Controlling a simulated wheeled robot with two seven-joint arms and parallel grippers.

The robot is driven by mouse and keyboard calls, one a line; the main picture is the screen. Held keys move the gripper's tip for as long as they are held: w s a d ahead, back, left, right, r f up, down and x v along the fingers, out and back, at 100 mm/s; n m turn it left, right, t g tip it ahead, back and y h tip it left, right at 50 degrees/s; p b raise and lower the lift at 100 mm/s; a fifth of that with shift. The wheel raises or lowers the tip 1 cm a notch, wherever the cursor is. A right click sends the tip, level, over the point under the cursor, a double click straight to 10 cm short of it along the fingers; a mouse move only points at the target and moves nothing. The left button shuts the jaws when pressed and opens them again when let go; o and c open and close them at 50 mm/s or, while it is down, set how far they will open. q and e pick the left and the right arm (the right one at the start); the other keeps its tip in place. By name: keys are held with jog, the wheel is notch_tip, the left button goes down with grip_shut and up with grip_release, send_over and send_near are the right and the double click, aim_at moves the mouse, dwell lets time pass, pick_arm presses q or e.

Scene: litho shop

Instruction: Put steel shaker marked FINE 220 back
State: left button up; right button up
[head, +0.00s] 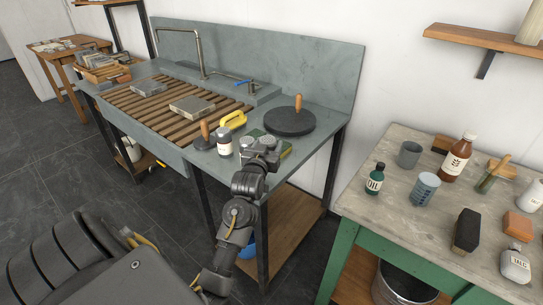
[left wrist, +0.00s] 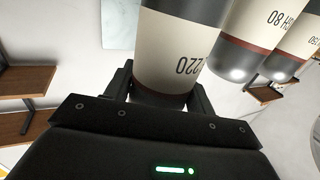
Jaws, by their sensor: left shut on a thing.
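The steel shaker marked 220 (left wrist: 178,45) has a cream band with a dark red stripe and fills the middle of the left wrist view. My left gripper (left wrist: 158,92) is shut around it, one finger on each side. Only "220" of its marking reads. In the head view my left gripper (head: 262,153) is at the sink unit's front right corner, and the shaker's grey top (head: 270,141) shows just beyond it. Its base is hidden, so I cannot tell if it rests on the surface. My right gripper is not in view.
A similar shaker marked 80 (left wrist: 252,50) stands close beside it, with another (left wrist: 298,45) beyond. A black round slab (head: 290,122) with a wooden handle lies behind. A cluttered green table (head: 385,205) stands right.

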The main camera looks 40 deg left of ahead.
pick_arm(q)
jog(key=shift+w+d+f, duration=0.1)
jog(key=shift+w, duration=0.05)
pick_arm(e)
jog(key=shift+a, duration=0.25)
pick_arm(q)
jog(key=shift+w+d+f, duration=0.15)
jog(key=shift+f, duration=0.15)
notch_tip(320, 180, down, 3)
jog(key=shift+w+d+f+p, duration=0.1)
jog(key=shift+p, duration=0.2)
jog(key=shift+f, duration=0.1)
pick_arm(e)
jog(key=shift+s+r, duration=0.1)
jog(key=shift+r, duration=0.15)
pick_arm(q)
jog(key=shift+f, duration=0.15)
jog(key=o, duration=1)
